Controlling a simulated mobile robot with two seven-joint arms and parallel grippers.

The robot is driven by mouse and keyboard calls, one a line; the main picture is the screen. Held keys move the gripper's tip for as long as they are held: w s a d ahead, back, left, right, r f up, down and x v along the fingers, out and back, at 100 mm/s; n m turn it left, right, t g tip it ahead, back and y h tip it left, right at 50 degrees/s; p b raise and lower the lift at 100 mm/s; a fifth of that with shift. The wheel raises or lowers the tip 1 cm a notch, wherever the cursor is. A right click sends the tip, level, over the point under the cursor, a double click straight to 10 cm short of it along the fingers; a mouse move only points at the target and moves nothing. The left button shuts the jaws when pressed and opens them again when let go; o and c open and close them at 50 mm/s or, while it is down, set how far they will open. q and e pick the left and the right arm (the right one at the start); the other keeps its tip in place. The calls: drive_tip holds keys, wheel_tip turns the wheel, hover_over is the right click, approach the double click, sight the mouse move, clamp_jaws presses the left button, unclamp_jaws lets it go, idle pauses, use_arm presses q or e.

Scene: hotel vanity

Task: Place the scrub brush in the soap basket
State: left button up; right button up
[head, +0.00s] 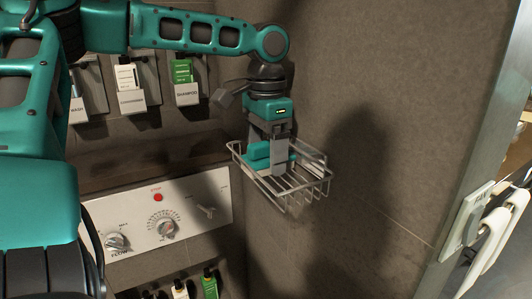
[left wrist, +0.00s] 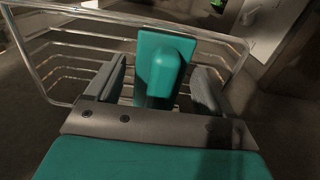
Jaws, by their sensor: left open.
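The soap basket (head: 318,188) is a silver wire rack fixed to the tiled wall near the corner; its wires also show in the left wrist view (left wrist: 60,46). A teal scrub brush (head: 257,152) is inside the basket's outline, with a raised rounded grip on a flatter plate. In the left wrist view the brush (left wrist: 165,62) stands between my two fingers, with a gap visible on each side. My left gripper (head: 268,160) points down into the basket and is open. Whether the brush's underside rests on the wires is hidden. My right gripper is not in view.
Labelled dispensers (head: 183,80) hang on the wall behind my left arm. A white shower control panel (head: 160,222) with knobs is below left of the basket. Bottles (head: 209,284) stand lower down. Bare wall lies right of the basket; white towels (head: 492,235) hang far right.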

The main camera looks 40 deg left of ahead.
sight(266, 142)
use_arm(q)
wheel_tip(266, 142, up, 12)
drive_tip(key=shift+f, duration=0.1)
drive_tip(key=shift+f, duration=0.1)
idle(0.7)
